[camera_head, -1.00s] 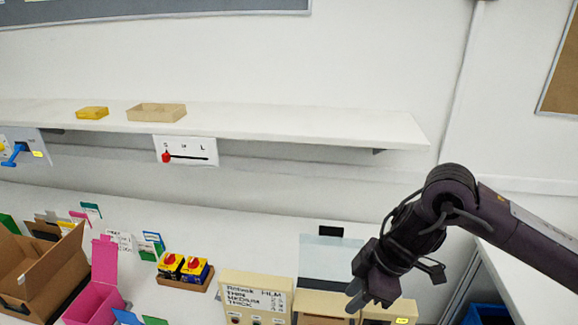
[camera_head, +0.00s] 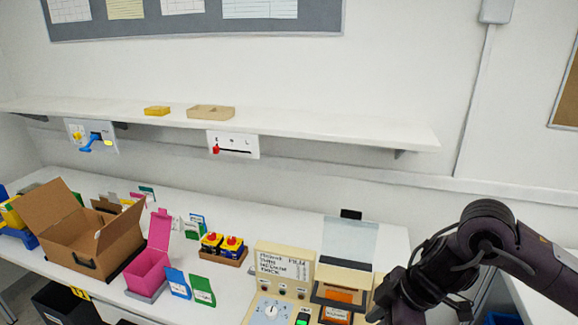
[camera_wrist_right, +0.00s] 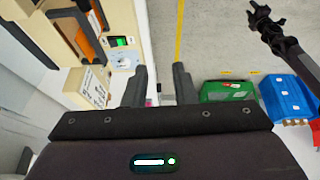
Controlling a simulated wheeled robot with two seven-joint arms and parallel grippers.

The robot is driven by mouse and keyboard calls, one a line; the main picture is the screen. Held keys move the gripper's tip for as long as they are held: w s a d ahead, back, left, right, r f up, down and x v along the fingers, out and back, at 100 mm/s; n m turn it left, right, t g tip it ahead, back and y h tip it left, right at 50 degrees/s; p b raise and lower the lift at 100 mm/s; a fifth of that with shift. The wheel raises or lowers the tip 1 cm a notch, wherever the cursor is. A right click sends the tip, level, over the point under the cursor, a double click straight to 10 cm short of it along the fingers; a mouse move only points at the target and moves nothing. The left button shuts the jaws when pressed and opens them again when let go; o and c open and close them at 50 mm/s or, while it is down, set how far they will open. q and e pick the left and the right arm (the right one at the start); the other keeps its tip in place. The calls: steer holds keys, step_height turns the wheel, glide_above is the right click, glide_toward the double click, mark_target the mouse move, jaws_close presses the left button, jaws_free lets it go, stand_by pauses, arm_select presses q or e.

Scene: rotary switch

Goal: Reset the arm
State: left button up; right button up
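A beige machine (camera_head: 285,262) stands on the white table, with a printed label on its upper face. A round white dial (camera_head: 271,311) with numbers is on its lower front panel, beside a green-lit button (camera_head: 303,320). In the right wrist view the dial (camera_wrist_right: 123,61) and green display (camera_wrist_right: 122,41) lie left of my right gripper (camera_wrist_right: 160,75), whose fingers are apart and empty. In the head view my right gripper (camera_head: 382,312) is at the machine's right side, partly cut off. A dark arm at the wrist view's upper right seems to be my left gripper (camera_wrist_right: 265,18); its fingers are unclear.
Green (camera_wrist_right: 228,92) and blue bins (camera_wrist_right: 287,100) stand near the right gripper.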

steer(key=w+a+t+y, duration=0.1)
steer(key=a+t+y, duration=0.4)
steer(key=a, duration=1.2)
steer(key=s+d+f+m+t+h, duration=0.25)
steer(key=d+m+h, duration=0.35)
steer(key=d+m, duration=0.35)
steer(key=s+d+f+m+g+h, duration=0.35)
steer(key=s+d+f+g, duration=0.25)
steer(key=s+d+f, duration=0.45)
step_height(320, 180, down, 28)
steer(key=s+g+b, duration=0.1)
steer(key=s, duration=0.1)
arm_select(q)
steer(key=f, duration=0.1)
steer(key=f+b, duration=0.1)
steer(key=shift+s+a+f, duration=0.1)
steer(key=shift+s+f, duration=0.15)
steer(key=shift+f, duration=0.05)
arm_select(e)
steer(key=s+d+f, duration=0.2)
steer(key=s+f, duration=0.8)
steer(key=s+d+f+g, duration=0.1)
steer(key=s+d+f, duration=0.1)
steer(key=s+f, duration=0.8)
steer(key=shift+f, duration=0.5)
